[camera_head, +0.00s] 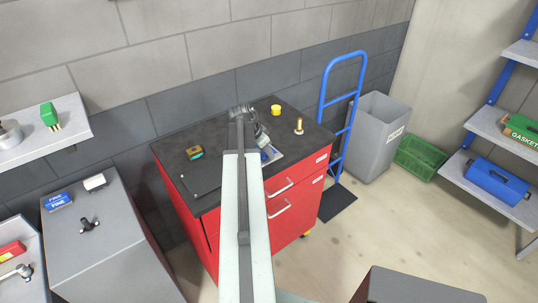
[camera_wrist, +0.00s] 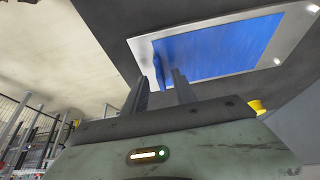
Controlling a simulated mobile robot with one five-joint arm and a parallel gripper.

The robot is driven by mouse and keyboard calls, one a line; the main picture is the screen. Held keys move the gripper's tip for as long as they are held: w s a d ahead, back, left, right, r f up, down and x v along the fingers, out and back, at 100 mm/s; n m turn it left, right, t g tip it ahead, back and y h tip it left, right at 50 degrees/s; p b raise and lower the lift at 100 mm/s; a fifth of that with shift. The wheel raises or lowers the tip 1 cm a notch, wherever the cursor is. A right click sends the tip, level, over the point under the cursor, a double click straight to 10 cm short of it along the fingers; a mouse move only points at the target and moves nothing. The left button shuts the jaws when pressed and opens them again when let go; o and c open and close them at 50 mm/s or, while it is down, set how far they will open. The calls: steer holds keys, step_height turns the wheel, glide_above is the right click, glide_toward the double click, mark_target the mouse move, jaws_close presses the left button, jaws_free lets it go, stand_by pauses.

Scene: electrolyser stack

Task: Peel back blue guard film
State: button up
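The blue guard film (camera_wrist: 225,48) lies on a light metal plate (camera_wrist: 291,45) in the wrist view. At its left end a narrow blue tab (camera_wrist: 160,72) stands out from the sheet. My gripper (camera_wrist: 160,86) is open, its two fingers apart and pointing at the tab end. The tab shows between and just beyond the fingertips; I cannot tell whether they touch it. In the head view my gripper (camera_head: 243,111) is over the black top of the red cabinet, and the plate (camera_head: 275,153) with a little blue shows beside my arm, which hides the rest.
A blue hand truck (camera_head: 322,90) and a grey bin (camera_head: 378,135) stand to the right. The cabinet top's front left is mostly clear.

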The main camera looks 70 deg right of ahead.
steer(key=shift+r, duration=0.1)
jaws_close()
steer(key=shift+w+d, duration=0.45)
steer(key=shift+w, duration=0.25)
steer(key=shift+w+d, duration=0.45)
steer(key=shift+w, duration=0.3)
steer(key=shift+w+d, duration=0.45)
steer(key=shift+w, duration=0.25)
